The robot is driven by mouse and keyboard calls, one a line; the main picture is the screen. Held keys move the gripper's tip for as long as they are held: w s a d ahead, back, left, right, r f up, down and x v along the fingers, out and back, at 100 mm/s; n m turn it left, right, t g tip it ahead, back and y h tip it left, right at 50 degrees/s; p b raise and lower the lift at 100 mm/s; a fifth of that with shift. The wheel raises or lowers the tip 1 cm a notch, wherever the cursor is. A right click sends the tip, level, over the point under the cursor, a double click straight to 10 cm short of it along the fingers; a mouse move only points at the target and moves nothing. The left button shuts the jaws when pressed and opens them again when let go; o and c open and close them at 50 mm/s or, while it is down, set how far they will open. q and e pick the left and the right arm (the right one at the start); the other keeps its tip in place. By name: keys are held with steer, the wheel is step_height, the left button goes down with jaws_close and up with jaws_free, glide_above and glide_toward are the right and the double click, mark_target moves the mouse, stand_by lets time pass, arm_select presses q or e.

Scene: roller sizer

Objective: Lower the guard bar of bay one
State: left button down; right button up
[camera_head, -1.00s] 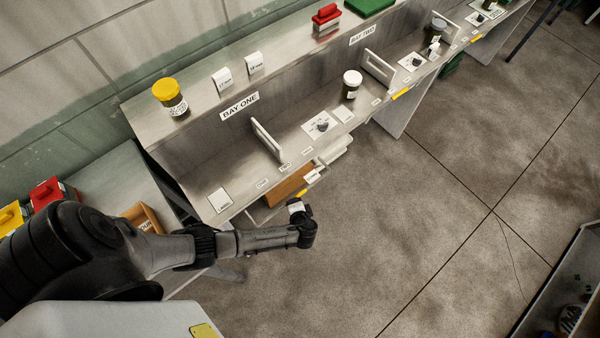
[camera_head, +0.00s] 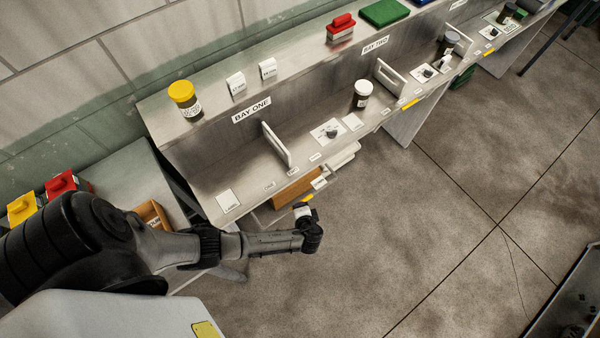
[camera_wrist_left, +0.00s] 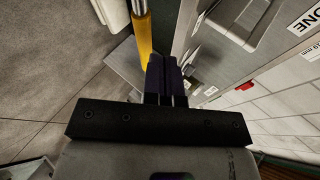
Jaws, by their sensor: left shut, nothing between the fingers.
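Bay one is the bench section under the "BAY ONE" sign (camera_head: 252,109). A pale upright frame (camera_head: 278,145) stands across its worktop; I cannot tell whether this is the guard bar. A yellow bar (camera_wrist_left: 142,35) with a metallic end shows in the left wrist view, just beyond and left of my fingertips. A small yellow piece (camera_head: 307,198) shows by the bench front in the head view. My left gripper (camera_head: 304,211) is at the bench's front edge, shut and empty. Its dark fingers (camera_wrist_left: 165,75) appear close to the yellow bar; contact is unclear. My right gripper is out of view.
A brown drawer front (camera_head: 298,187) and white trays (camera_head: 343,156) sit under the worktop. A yellow-lidded jar (camera_head: 185,101) stands on the upper shelf, a white-lidded jar (camera_head: 362,95) on the worktop. Open floor (camera_head: 420,230) lies to the right.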

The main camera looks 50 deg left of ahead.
arm_select(q)
steer(key=v, duration=1.1)
steer(key=shift+w+r, duration=0.2)
steer(key=shift+r, duration=0.1)
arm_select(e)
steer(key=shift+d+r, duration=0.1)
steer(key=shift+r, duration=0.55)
